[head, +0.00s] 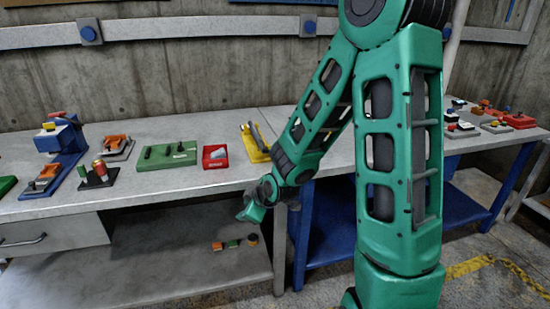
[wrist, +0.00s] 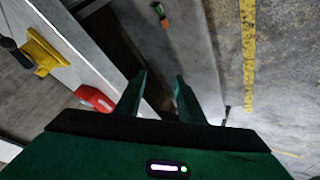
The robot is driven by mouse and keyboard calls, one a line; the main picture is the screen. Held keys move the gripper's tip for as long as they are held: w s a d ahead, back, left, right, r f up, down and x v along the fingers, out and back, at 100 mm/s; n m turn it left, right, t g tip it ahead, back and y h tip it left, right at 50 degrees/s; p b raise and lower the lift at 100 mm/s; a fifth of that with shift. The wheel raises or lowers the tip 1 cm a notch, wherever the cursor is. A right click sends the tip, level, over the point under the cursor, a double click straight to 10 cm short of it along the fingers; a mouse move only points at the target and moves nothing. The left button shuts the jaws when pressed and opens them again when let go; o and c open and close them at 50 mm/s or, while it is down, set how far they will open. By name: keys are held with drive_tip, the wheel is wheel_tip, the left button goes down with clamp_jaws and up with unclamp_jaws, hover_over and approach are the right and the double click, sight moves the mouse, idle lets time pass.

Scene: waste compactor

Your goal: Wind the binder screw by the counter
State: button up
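I cannot tell for sure which thing is the binder screw or the counter. Possible candidates stand on the grey workbench (head: 222,180): a yellow device with a dark part (head: 257,140), a red box with a pale top (head: 215,157), and a green plate with black parts (head: 167,155). In the wrist view the yellow device (wrist: 47,52) and the red box (wrist: 92,97) lie to the left of my fingers. My gripper (head: 250,207) hangs in front of the bench's front edge, below its top. In the wrist view my gripper (wrist: 160,80) has its two fingers apart with nothing between them.
A blue stand (head: 68,150) and small devices (head: 98,175) fill the bench's left part. Small parts lie on the lower shelf (head: 160,260). A second bench with blue legs (head: 303,220) holds more devices at right. My arm hides part of the benches. Yellow-marked floor (head: 470,266) is open.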

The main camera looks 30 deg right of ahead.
drive_tip(key=w+d+n+t, duration=0.2)
drive_tip(key=w+d+t, duration=0.1)
drive_tip(key=w+t, duration=0.25)
drive_tip(key=d+r+m+t+h, duration=0.1)
drive_tip(key=d+r+m+h, duration=0.2)
drive_tip(key=d, duration=0.4)
drive_tip(key=d+r+m+t+h, duration=0.1)
drive_tip(key=d+r+t+h, duration=0.1)
drive_tip(key=d+r+h, duration=0.3)
drive_tip(key=shift+g, duration=0.25)
drive_tip(key=x, duration=0.3)
drive_tip(key=f+x, duration=0.1)
drive_tip(key=x, duration=0.2)
drive_tip(key=d+x, duration=0.1)
drive_tip(key=x, duration=0.3)
drive_tip(key=shift+s+d+f, duration=0.1)
drive_tip(key=shift+s+f, duration=0.05)
drive_tip(key=shift+f, duration=0.1)
clamp_jaws()
